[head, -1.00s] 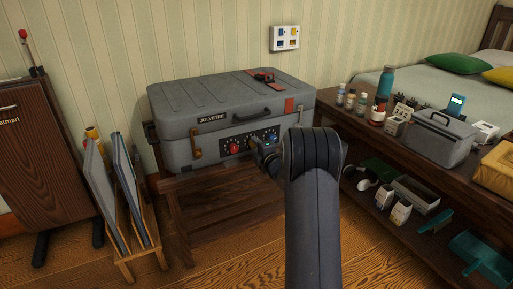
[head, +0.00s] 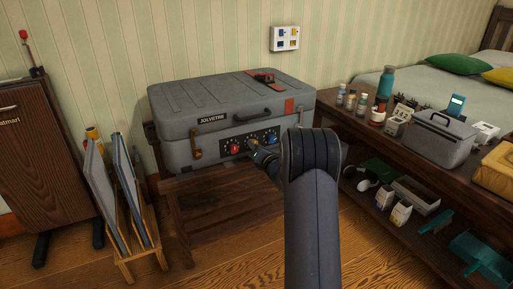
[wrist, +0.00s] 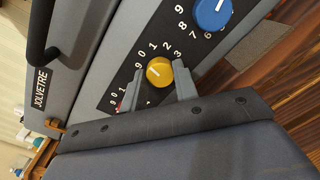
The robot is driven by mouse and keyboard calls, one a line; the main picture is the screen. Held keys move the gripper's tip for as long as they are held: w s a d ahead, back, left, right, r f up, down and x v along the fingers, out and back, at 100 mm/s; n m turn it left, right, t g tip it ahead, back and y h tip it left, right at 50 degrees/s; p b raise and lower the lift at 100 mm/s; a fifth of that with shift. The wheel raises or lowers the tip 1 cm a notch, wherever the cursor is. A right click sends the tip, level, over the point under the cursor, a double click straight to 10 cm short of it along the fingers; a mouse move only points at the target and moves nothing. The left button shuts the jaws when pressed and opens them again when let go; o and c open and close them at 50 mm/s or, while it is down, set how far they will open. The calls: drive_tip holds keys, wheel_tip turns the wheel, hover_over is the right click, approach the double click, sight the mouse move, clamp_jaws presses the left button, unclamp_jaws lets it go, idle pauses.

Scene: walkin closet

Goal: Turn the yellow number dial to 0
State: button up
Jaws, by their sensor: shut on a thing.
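The yellow number dial (wrist: 159,71) sits on the suitcase's black panel, between a blue dial (wrist: 212,13) and a red dial that is almost hidden. White numerals ring it; 0, 1, 2 and 3 show, while others are behind my fingers. A small pale mark shows on the yellow dial, but I cannot read its setting surely. My gripper (wrist: 158,91) has one finger on each side of the yellow dial and is shut on it. In the head view my gripper (head: 256,153) reaches the front panel of the grey suitcase (head: 180,145), and my arm blocks part of it.
The suitcase lies closed on a wooden stand (head: 215,195). A red dial (head: 235,148) is close to the left of my gripper. A wooden bench (head: 420,165) with bottles and boxes stands right; a rack (head: 135,235) with panels stands left.

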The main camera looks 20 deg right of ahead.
drive_tip(key=shift+n, duration=0.9)
drive_tip(key=o, duration=1)
drive_tip(key=shift+c, duration=0.2)
drive_tip(key=s+p, duration=0.2)
drive_tip(key=s, duration=0.8)
drive_tip(key=shift+s, duration=0.4)
drive_tip(key=shift+w, duration=0.1)
